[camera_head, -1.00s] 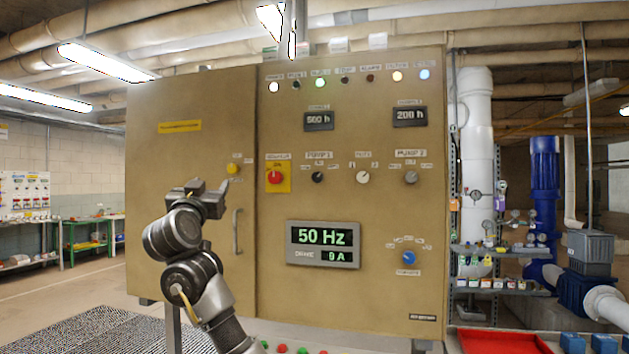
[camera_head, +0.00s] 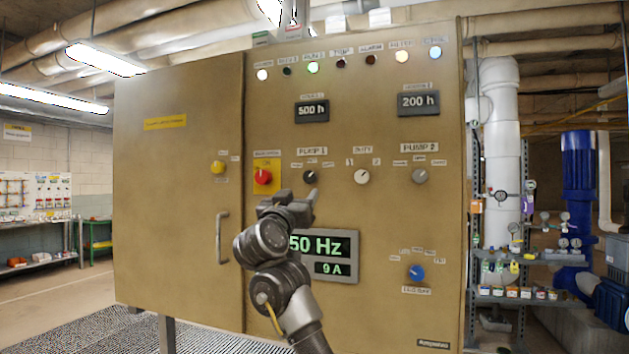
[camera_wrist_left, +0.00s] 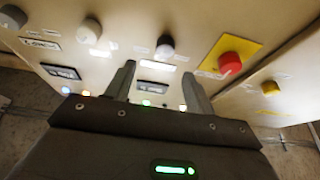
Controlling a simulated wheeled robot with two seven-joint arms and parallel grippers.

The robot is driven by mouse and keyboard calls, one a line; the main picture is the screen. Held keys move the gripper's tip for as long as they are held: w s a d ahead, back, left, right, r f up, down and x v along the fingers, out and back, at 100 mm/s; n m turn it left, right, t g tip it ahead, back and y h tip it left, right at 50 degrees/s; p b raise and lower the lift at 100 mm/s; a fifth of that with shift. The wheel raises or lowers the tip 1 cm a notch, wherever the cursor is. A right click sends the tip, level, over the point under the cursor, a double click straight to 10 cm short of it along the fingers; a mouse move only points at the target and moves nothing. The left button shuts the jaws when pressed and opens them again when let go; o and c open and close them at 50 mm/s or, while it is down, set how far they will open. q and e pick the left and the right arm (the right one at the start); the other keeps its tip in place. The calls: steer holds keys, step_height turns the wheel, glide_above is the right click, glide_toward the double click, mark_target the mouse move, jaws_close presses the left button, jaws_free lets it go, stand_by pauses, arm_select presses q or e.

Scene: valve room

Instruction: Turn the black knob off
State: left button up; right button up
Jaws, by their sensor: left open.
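The black knob (camera_head: 309,177) is under the PUMP 1 label on the tan control cabinet. Its pointer position is too small to read. In the left wrist view the dark knob (camera_wrist_left: 165,45) shows just beyond and between the two fingers. My left gripper (camera_head: 290,198) is open and empty, in front of the cabinet just below the knob, and appears apart from it. Its spread fingers also show in the left wrist view (camera_wrist_left: 158,70). My right gripper is not in view.
A red knob (camera_head: 263,177) on a yellow plate is left of the black knob; a white knob (camera_head: 362,177) and a grey knob (camera_head: 419,176) are right. My arm covers part of the 50 Hz display (camera_head: 345,252). A door handle (camera_head: 222,238) juts out at left.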

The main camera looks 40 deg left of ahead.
mark_target(309, 178)
arm_select(q)
steer(key=p+x, duration=0.1)
steer(key=x, duration=0.1)
steer(key=p+x, duration=0.1)
steer(key=x, duration=0.2)
steer(key=a+p+x, duration=0.1)
steer(key=x, duration=0.2)
steer(key=shift+s+r, duration=0.15)
steer(key=shift+r, duration=0.2)
steer(key=shift+w+a+r+p, duration=0.3)
steer(key=shift+w+p, duration=0.2)
steer(key=shift+w, duration=0.1)
steer(key=shift+w+f, duration=0.1)
steer(key=shift+w, duration=0.15)
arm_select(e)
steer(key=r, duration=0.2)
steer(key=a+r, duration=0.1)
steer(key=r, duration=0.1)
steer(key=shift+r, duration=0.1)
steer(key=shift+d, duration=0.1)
arm_select(q)
steer(key=c, duration=1)
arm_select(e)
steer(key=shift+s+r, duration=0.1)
